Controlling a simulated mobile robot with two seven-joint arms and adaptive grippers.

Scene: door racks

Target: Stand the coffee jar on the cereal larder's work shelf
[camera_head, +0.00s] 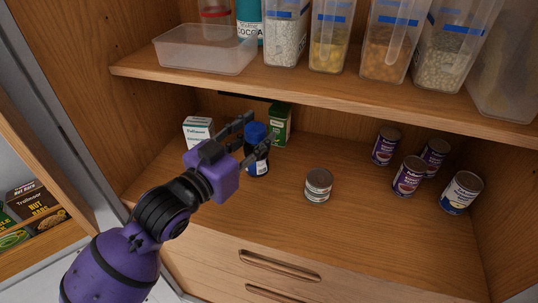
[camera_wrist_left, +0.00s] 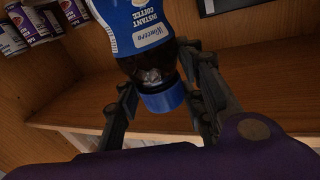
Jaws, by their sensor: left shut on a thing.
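The coffee jar (camera_head: 257,163) has a blue cap and a dark blue label; in the head view it is upright over the back left of the wooden work shelf (camera_head: 350,220). My left gripper (camera_head: 254,140) reaches in from the left and is shut on the jar near its cap. The left wrist view shows the jar (camera_wrist_left: 143,28) inverted, its label reading instant coffee, with the fingers (camera_wrist_left: 163,95) on both sides. I cannot tell whether the jar's base touches the shelf. My right gripper is in neither view.
An upper shelf (camera_head: 330,90) with containers overhangs. The front middle is clear.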

